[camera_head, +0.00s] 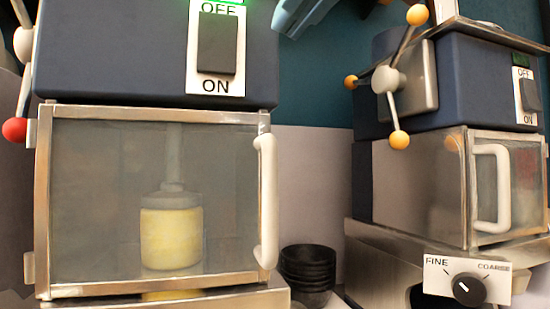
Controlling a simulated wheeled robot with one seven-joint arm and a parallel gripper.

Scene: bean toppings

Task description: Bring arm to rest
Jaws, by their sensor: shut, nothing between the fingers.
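My gripper (293,20) pokes in at the top edge, right of the middle. Only its pale blue-grey end shows; the rest of the arm is out of view. It is shut with nothing held, in front of the teal wall and apart from both machines. The left machine (140,50) has a clear-fronted door (90,190) that looks closed, with a white handle (267,200). Behind that door a yellow cylinder (171,240) sits under a grey plunger (173,187). The left machine's switch panel shows a green light at OFF.
The right machine (460,75) has a closed-looking door (510,185), an orange-tipped lever wheel (388,80) and a FINE–COARSE knob (469,289). Stacked black bowls (308,265) stand between the machines. A red-ended lever (14,129) sticks out at the far left.

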